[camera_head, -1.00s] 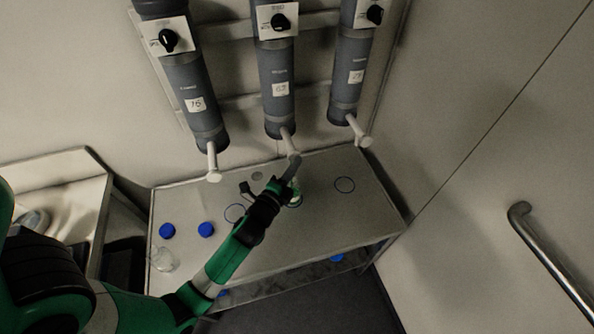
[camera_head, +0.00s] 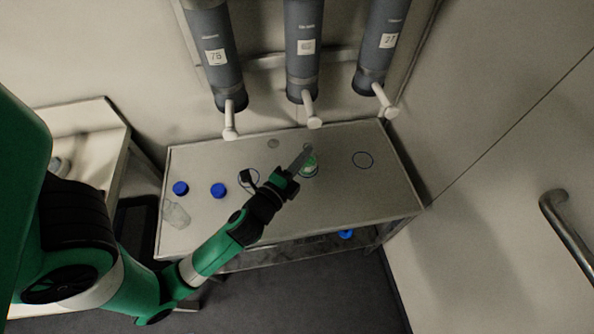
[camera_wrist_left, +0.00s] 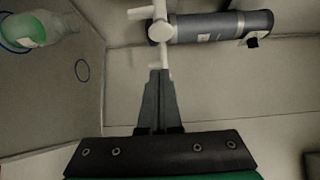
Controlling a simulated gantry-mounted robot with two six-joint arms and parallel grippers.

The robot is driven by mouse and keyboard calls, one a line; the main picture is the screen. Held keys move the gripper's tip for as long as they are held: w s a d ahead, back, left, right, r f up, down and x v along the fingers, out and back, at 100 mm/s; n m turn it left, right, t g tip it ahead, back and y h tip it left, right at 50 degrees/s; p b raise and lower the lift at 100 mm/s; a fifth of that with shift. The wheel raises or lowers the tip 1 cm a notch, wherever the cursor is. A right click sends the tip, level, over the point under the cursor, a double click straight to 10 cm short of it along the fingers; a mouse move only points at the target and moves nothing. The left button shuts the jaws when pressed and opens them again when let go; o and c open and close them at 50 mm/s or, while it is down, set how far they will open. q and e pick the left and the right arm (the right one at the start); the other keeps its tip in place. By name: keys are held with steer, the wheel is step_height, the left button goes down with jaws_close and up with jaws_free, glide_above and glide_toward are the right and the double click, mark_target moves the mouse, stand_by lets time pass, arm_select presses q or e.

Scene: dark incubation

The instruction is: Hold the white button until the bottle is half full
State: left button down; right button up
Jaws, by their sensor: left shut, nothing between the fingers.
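The bottle (camera_head: 309,168) stands on the metal table below the middle dispenser, partly hidden by my left gripper. In the left wrist view the clear bottle (camera_wrist_left: 32,29) holds green liquid in its lower part; the exact level is hard to read. The white round button (camera_head: 314,122) is on the end of the middle dispenser's white spout and also shows in the wrist view (camera_wrist_left: 160,31). My left gripper (camera_head: 305,151) is shut and empty, its fingertips just short of the button in the head view. My right gripper is out of view.
Grey dispensers (camera_head: 304,50) hang on the wall in a row. Two blue caps (camera_head: 218,190) and an empty clear bottle (camera_head: 176,214) are on the table's left. A metal handle (camera_head: 566,235) is on the right wall.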

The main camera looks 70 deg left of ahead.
arm_select(q)
steer(key=b+v, duration=0.1)
steer(key=v, duration=0.3)
steer(key=shift+d, duration=0.2)
stand_by(0.3)
